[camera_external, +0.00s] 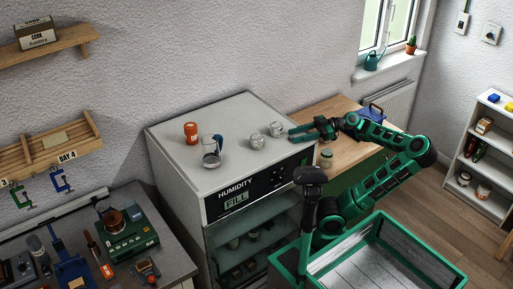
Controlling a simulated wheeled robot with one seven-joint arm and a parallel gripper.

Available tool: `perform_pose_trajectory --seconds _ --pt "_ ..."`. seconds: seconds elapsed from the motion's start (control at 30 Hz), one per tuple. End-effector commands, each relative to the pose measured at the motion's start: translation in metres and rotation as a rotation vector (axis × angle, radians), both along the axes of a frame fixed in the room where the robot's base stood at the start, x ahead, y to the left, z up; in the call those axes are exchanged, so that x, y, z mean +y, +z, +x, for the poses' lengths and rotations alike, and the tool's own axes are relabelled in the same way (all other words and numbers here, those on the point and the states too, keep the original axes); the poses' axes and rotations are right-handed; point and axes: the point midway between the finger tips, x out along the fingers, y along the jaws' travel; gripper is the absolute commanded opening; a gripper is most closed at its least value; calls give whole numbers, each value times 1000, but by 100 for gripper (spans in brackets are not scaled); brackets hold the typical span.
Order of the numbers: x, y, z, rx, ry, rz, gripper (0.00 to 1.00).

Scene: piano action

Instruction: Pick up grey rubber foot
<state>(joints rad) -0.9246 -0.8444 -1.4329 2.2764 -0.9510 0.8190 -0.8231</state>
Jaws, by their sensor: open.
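Two small light-grey round pieces stand on top of the humidity cabinet: a nearer piece (257,142) and a farther piece (276,129). Either may be the grey rubber foot; at this size I cannot tell which. My gripper (293,133) is open over the right edge of the cabinet top, just right of the farther piece. It looks level and low, with its fingers toward the pieces. Nothing shows between its fingers. I cannot tell whether a fingertip touches the farther piece.
The cabinet top (215,109) also holds a glass jug (210,154) with a blue handle and an orange container (191,132) on the left. The cabinet's back left is clear.

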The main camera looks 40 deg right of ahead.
Motion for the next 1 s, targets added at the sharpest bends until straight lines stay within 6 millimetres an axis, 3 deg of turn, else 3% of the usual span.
perform_pose_trajectory --seconds 0.27,0.47,1.0 --pt "4 -1 1 -1 -1 1 40" --pt "3 0 1 -1 -1 1 0" --pt "3 2 1 -1 -1 0 0"
